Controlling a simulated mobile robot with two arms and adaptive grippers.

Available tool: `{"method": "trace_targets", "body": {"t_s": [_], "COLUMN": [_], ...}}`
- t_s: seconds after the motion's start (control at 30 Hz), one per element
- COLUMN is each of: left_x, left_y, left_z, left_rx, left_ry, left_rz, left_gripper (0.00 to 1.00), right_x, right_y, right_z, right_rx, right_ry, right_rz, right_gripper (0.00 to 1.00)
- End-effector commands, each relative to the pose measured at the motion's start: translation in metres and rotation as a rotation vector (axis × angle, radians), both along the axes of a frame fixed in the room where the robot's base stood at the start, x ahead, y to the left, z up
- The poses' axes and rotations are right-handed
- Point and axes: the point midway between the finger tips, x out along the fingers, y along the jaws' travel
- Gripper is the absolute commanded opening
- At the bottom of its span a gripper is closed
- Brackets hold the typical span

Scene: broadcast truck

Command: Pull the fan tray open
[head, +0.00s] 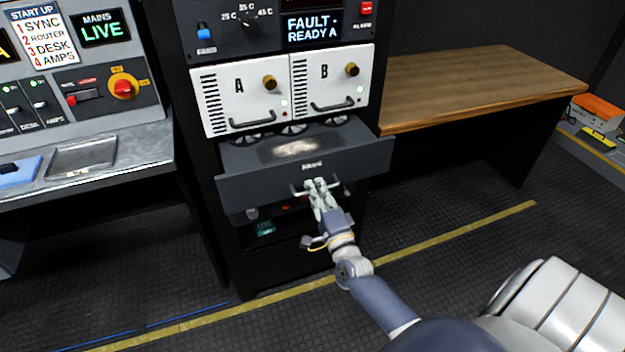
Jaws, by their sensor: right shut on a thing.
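The fan tray (250,156) is a dark grey drawer in the black rack, below the two white modules. It stands out from the rack, with several round fans along its back and a pale dusty patch on its top. A bar handle (346,188) sits on its front panel. My right gripper (318,186) is shut on the handle, at the middle of the front panel, and hides part of it. My left gripper is not in view.
White modules A (238,97) and B (330,82) sit just above the tray. A console (95,155) stands to the left and a wooden-topped desk (470,85) to the right. The dark floor in front, with a yellow line (440,238), is clear.

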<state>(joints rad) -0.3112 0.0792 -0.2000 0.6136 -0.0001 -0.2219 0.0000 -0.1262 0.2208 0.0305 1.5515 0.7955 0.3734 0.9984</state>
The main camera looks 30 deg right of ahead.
Motion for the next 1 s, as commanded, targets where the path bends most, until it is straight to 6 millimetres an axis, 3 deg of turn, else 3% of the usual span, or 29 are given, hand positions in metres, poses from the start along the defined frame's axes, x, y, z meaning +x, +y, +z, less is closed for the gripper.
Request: {"method": "trace_targets", "body": {"t_s": [0.1,0.17,0.27,0.43,0.53,0.63,0.87,0.9,1.0], "left_x": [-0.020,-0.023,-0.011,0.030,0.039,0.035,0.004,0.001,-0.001], "left_y": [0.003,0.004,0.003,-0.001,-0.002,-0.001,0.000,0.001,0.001], "left_z": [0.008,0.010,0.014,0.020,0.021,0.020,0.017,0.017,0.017], "left_rx": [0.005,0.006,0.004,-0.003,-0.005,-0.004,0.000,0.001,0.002], "left_ry": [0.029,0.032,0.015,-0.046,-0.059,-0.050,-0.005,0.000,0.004], "left_rz": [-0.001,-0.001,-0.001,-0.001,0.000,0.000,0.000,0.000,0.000], "left_gripper": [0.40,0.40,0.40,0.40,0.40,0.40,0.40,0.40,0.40], "right_x": [-0.023,-0.034,-0.050,-0.066,-0.070,-0.071,-0.071,-0.071,-0.071], "right_y": [0.006,0.008,0.012,0.016,0.017,0.017,0.017,0.017,0.017], "right_z": [0.004,0.005,0.004,0.003,0.003,0.003,0.002,0.002,0.002], "right_rx": [-0.002,-0.002,-0.002,-0.001,0.000,0.000,0.000,0.000,0.000], "right_ry": [-0.003,-0.004,-0.004,-0.004,-0.005,-0.006,-0.005,-0.005,-0.005], "right_rz": [0.001,0.001,0.001,0.001,0.000,0.000,0.000,0.000,0.000], "right_gripper": [0.00,0.00,0.00,0.00,0.00,0.00,0.00,0.12,0.30]}}
